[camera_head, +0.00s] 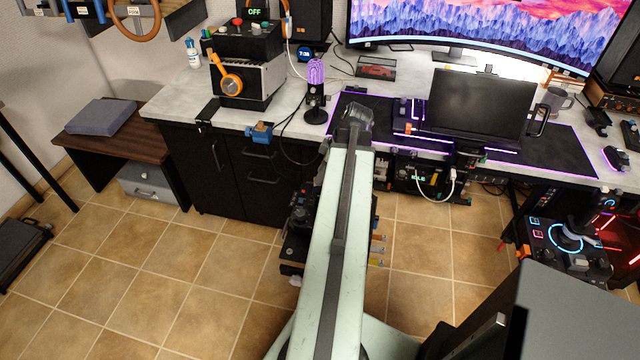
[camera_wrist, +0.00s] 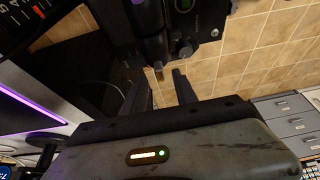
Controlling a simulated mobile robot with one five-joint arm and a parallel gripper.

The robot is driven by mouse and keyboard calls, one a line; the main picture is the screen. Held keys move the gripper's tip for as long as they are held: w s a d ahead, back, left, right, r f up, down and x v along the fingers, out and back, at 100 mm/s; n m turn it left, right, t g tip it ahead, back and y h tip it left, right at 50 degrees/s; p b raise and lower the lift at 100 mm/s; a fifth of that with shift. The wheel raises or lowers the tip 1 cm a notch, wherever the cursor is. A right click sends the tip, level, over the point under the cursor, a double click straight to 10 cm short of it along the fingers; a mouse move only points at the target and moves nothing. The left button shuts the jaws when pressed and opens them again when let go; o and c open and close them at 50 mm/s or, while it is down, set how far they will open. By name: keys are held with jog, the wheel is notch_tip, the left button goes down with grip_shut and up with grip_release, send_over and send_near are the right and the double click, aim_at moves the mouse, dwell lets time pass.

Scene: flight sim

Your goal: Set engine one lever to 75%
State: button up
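A dark control unit with levers and knobs (camera_head: 296,222) stands below the desk in the head view, partly hidden behind my arm. In the wrist view, a dark control unit (camera_wrist: 200,20) fills the top middle, with a dark cylindrical handle and small grey knobs. I cannot tell which part is the engine one lever, nor read its setting. My gripper (camera_wrist: 157,76) is open in the wrist view, its two dark fingers apart. A small brownish tip shows near the gap between them; contact cannot be told. My gripper is hidden in the head view.
The desk (camera_head: 180,104) holds a laptop-like screen (camera_head: 478,104), a purple microphone (camera_head: 316,82) and a large monitor. Black cabinets (camera_head: 222,170) stand under its left side. A joystick panel (camera_head: 566,240) is at right.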

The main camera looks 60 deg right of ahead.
jog(key=shift+b+x, duration=0.45)
jog(key=shift+x, duration=0.75)
jog(key=shift+r, duration=0.15)
